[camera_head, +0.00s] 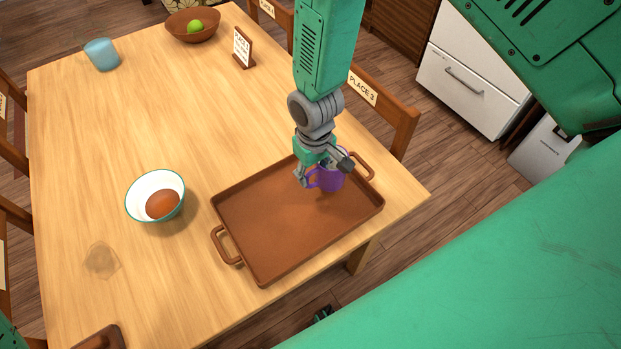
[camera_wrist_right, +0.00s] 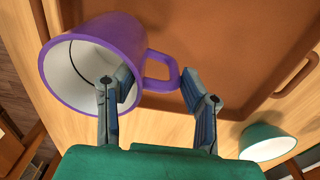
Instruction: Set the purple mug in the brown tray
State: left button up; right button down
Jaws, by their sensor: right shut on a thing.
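The purple mug (camera_head: 330,181) is over the far right part of the brown tray (camera_head: 262,232), near one tray handle. My right gripper (camera_head: 322,173) comes down from above and is shut on the mug. In the right wrist view, the purple mug (camera_wrist_right: 125,42) shows its white inside, with one finger at its rim and the other beside its handle; the gripper (camera_wrist_right: 158,85) hides part of it. The brown tray (camera_wrist_right: 235,45) lies behind it. I cannot tell whether the mug touches the tray floor. My left gripper is not in view.
A white bowl (camera_head: 143,188) with a brown egg-like thing (camera_head: 162,204) stands left of the tray. The table's middle is clear.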

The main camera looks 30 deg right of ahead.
aim_at(313, 186)
jog(key=f, duration=0.3)
jog(key=shift+d+f, duration=0.1)
jog(key=shift+d, duration=0.15)
jog(key=shift+a, duration=0.25)
jog(key=shift+a+f, duration=0.1)
jog(key=c, duration=1)
grip_release()
jog(key=shift+o, duration=0.2)
jog(key=shift+s, duration=0.1)
